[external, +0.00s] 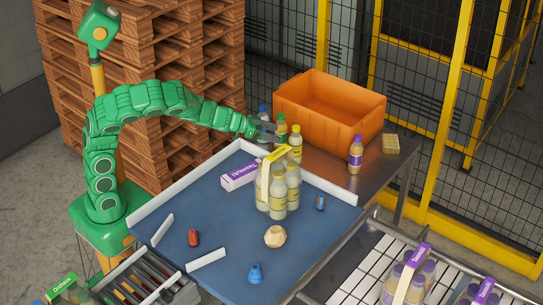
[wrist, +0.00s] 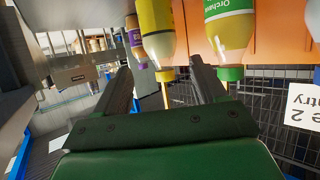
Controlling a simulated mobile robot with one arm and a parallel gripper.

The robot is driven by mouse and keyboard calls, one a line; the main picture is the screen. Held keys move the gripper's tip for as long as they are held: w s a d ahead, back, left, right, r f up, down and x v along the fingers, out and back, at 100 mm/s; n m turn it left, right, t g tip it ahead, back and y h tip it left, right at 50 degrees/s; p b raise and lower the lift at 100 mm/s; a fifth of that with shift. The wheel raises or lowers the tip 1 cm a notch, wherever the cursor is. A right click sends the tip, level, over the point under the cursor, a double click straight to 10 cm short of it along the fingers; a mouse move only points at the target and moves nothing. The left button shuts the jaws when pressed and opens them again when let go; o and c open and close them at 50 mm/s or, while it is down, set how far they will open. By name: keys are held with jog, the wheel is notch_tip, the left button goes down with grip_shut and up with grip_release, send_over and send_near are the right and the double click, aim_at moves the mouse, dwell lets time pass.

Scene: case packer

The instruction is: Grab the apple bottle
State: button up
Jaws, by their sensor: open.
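My gripper (external: 277,136) is open and empty, reaching over the back of the table from the left toward a row of bottles. In the wrist view, where bottles appear cap-down, a yellow-capped bottle (wrist: 156,32) shows between and beyond my fingers (wrist: 163,78). A green-capped bottle (wrist: 229,35) with a green label starting "Orcha" is beyond the right finger; its colours suit apple, but no such word is readable. In the external view the green-capped bottle (external: 282,122) stands behind my gripper, partly hidden, and the yellow-capped bottle (external: 296,143) stands to its right.
A blue-capped bottle (external: 262,113) stands left of the green-capped one. An orange crate (external: 330,108) is close behind. A purple-capped bottle (external: 355,158) and a yellow sponge-like block (external: 391,144) are to the right. A bottle pack (external: 278,195) and loose items occupy the blue surface (external: 225,235).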

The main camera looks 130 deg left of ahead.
jog(key=shift+s+a+r+n+g+y, duration=1.15)
jog(key=shift+s+a+r, duration=0.85)
jog(key=shift+s, duration=1.45)
send_near(281, 134)
jog(key=shift+a+f, duration=1.45)
jog(key=shift+a, duration=0.6)
jog(key=shift+a+f+h, duration=0.25)
jog(key=shift+a+f, duration=0.15)
jog(key=shift+a, duration=0.4)
jog(key=shift+x, duration=2.9)
jog(key=shift+w+r, duration=0.1)
jog(key=shift+r, duration=0.05)
jog(key=shift+c, duration=0.2)
